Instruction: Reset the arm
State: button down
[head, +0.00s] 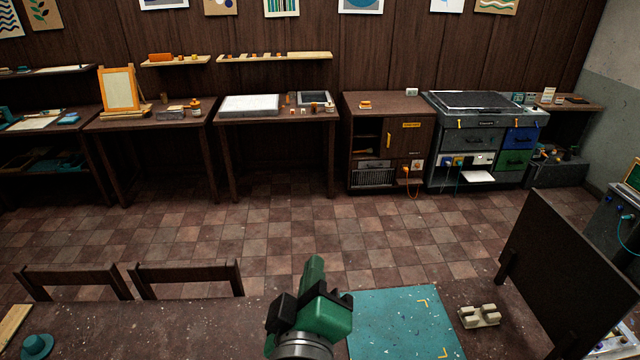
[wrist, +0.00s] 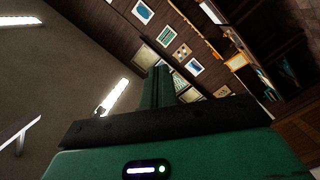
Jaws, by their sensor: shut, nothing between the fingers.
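My gripper (head: 314,266) is over the near table in the head view, a green body with its fingers pointing up and away. In the wrist view its green fingers (wrist: 157,88) are together, with nothing between them. The wrist view looks past them to the ceiling and the wall of pictures, tilted. A dark screen panel (head: 575,265) stands upright at the right of the table, apart from my gripper.
A teal mat (head: 395,318) lies right of my gripper. A beige slotted block (head: 480,316) sits between mat and panel. A teal hat-like object (head: 37,345) is at the far left. Two chair backs (head: 75,280) line the table's far edge. The floor beyond is open.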

jog(key=s+r+m+t, duration=0.3)
jog(key=s+r+m, duration=0.2)
jog(key=r, duration=0.6)
jog(key=s+r+m+t+y, duration=0.1)
jog(key=s+r+m+t, duration=0.3)
jog(key=s+r, duration=0.3)
notch_tip(320, 180, up, 5)
jog(key=shift+s+d+f+m+t+y, duration=0.15)
jog(key=shift+s+d+m+t+y, duration=0.15)
jog(key=shift+m, duration=0.2)
jog(key=shift+w, duration=0.1)
